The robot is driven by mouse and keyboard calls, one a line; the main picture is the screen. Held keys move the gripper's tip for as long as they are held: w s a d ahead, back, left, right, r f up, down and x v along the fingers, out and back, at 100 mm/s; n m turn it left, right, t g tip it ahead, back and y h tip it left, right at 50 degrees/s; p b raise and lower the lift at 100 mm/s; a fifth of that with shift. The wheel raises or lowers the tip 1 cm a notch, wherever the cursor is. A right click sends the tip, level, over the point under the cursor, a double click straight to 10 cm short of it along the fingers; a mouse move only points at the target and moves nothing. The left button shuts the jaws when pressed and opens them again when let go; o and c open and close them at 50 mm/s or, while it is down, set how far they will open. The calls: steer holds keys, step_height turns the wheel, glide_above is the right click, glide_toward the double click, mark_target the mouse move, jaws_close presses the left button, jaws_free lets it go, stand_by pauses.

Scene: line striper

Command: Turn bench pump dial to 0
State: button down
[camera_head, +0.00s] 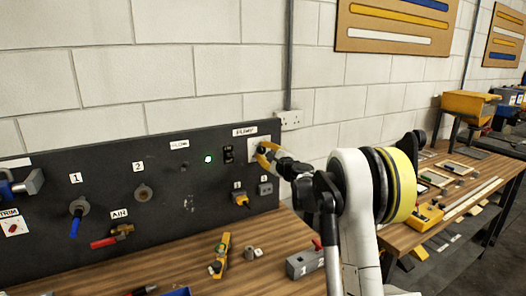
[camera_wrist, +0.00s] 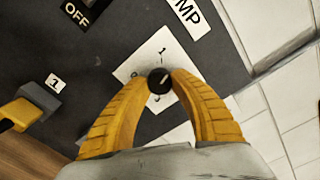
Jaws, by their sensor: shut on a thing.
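The pump dial (camera_wrist: 159,81) is a small round black knob with a short light pointer line, which tilts up and right in the wrist view. It sits on a white plate (camera_wrist: 165,48) with a "1" above the knob and partly hidden marks to its left. My gripper (camera_wrist: 159,84) has its yellow fingers closed on both sides of the knob. In the head view my gripper (camera_head: 268,155) is at the panel's right end, over the white plate (camera_head: 252,141), and hides the knob.
The dark panel (camera_head: 110,165) carries a green light (camera_head: 208,159), a black switch (camera_head: 228,154), valves and small connectors. The wooden bench (camera_head: 180,262) below holds a yellow tool (camera_head: 221,254) and a grey block (camera_head: 304,263). The white block wall rises behind.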

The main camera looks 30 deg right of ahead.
steer(key=n, duration=0.5)
steer(key=shift+r+n+p, duration=0.1)
steer(key=shift+n+p, duration=0.2)
steer(key=shift+p, duration=0.05)
steer(key=n, duration=0.6)
steer(key=shift+p, duration=0.3)
steer(key=n, duration=0.6)
steer(key=shift+n, duration=0.3)
steer(key=n, duration=0.5)
steer(key=shift+p, duration=0.3)
steer(key=shift+n, duration=0.4)
steer(key=c, duration=1.1)
jaws_free()
steer(key=shift+r, duration=0.1)
steer(key=shift+o, duration=0.2)
